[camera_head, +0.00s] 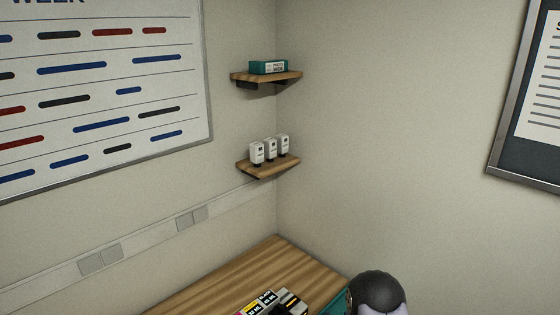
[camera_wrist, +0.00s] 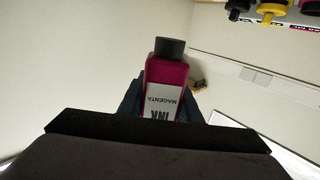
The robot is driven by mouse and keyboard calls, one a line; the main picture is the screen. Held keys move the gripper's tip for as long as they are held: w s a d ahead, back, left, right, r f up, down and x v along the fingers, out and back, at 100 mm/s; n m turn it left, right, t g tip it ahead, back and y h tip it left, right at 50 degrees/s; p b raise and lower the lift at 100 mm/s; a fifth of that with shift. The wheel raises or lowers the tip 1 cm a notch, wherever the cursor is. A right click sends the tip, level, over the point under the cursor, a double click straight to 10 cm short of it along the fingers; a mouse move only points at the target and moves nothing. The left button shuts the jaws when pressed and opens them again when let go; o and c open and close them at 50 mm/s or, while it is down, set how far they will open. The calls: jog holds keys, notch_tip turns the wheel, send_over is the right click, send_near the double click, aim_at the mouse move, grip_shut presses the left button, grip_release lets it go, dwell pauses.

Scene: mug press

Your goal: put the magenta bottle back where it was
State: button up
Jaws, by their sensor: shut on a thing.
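The magenta bottle (camera_wrist: 167,72) is between the fingers of my gripper (camera_wrist: 163,100) in the wrist view. It has a black cap, and its white label with INK and MAGENTA reads upside down in the picture. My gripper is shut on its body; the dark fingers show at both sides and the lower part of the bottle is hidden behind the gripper. I cannot make out the magenta bottle in the head view. Items with yellow and black labels (camera_head: 268,297) sit at the bottom edge there, partly cut off. The bottle's former place cannot be told.
A wooden surface (camera_head: 245,272) stands in the corner. Two wall shelves hold a teal box (camera_head: 268,67) and small white containers (camera_head: 270,149). A whiteboard (camera_head: 100,85) hangs at left. Yellow (camera_wrist: 271,10) and black (camera_wrist: 238,8) parts show at the wrist view's upper right.

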jog(key=w+a+r+n+g+y+b, duration=0.1)
jog(key=w+a+r+n+y+b, duration=0.2)
jog(key=a, duration=0.4)
jog(key=w+a+r+n+g+y+b, duration=0.1)
jog(key=w+a+r+n+y+b, duration=0.2)
jog(key=a+b, duration=0.35)
jog(key=w+a+r+n+g+y+b, duration=0.1)
jog(key=a+r+y+b, duration=0.3)
jog(key=a, duration=0.4)
jog(key=w+a+f+n+g+y, duration=0.1)
jog(key=a+f+n+g+y, duration=0.1)
jog(key=a+f, duration=0.3)
jog(key=shift+w+a+f+n+g+y, duration=0.25)
jog(key=shift+f+g+y, duration=0.35)
jog(key=shift+f, duration=1.4)
